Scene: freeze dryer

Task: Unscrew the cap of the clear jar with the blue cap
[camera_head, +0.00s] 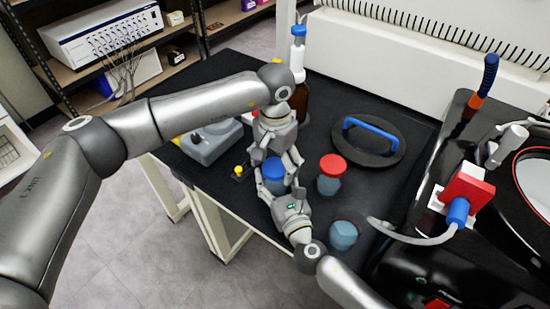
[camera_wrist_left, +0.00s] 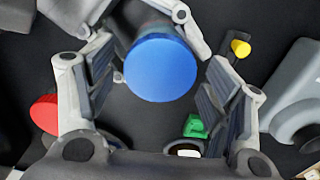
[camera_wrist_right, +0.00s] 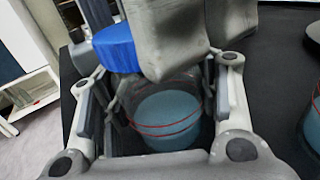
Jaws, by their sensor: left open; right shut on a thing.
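The clear jar (camera_wrist_right: 166,118) with bluish contents and red lines on its wall stands between the fingers of my right gripper (camera_head: 277,191), which is shut on its body. Its blue cap (camera_head: 273,168) is on top, and it also shows in the left wrist view (camera_wrist_left: 161,68). My left gripper (camera_wrist_left: 155,88) is open and points down over the cap, one finger on each side, with a visible gap around it. In the right wrist view, a left-gripper finger (camera_wrist_right: 165,40) hides part of the cap and jar top.
A red-capped jar (camera_head: 331,174) stands just right, with another bluish jar (camera_head: 343,236) nearer. A dark round lid with a blue handle (camera_head: 371,129) lies behind. A grey device (camera_head: 212,140) and a yellow knob (camera_head: 239,171) are left. A brown bottle (camera_head: 301,96) stands behind.

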